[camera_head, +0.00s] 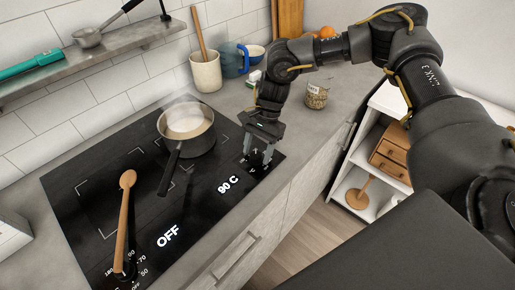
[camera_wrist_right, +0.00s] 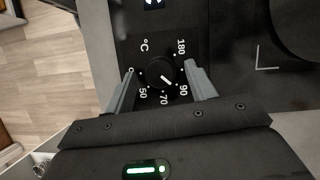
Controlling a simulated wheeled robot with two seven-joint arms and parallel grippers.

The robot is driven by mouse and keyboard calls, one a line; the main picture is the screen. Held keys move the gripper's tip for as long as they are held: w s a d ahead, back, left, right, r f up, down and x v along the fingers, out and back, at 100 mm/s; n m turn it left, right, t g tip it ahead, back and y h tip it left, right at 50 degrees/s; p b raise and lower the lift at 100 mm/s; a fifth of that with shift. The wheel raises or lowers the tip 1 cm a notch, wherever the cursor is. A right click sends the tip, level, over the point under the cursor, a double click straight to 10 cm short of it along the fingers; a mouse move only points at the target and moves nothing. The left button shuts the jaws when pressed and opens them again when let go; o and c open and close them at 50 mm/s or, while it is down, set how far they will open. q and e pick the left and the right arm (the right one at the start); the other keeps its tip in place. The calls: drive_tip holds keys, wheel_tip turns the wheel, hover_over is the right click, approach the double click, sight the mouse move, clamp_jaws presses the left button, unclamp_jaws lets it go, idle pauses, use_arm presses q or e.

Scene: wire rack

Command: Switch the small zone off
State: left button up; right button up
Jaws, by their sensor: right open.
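The black cooktop (camera_head: 75,190) has two white readouts, "90 C" (camera_head: 228,185) and "OFF" (camera_head: 168,236). My right gripper (camera_head: 258,156) is open over its right end, near the "90 C" readout. In the right wrist view, a round black knob (camera_wrist_right: 157,73) lies between the two open fingers (camera_wrist_right: 160,69), which stand apart from its sides. Its white mark points down and right, toward the 90 on the dial. A second knob (camera_head: 124,280) is partly visible at the cooktop's lower left. My left gripper is not in view.
A steaming pot (camera_head: 187,119) stands on the cooktop, its handle toward the front. A wooden spoon (camera_head: 124,215) lies across the left part. A utensil crock (camera_head: 205,72), blue mug (camera_head: 231,60) and glass jar (camera_head: 317,94) stand behind. The counter beside the gripper is clear.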

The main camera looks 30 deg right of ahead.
drive_tip(key=c, duration=1)
drive_tip(key=shift+o, duration=0.2)
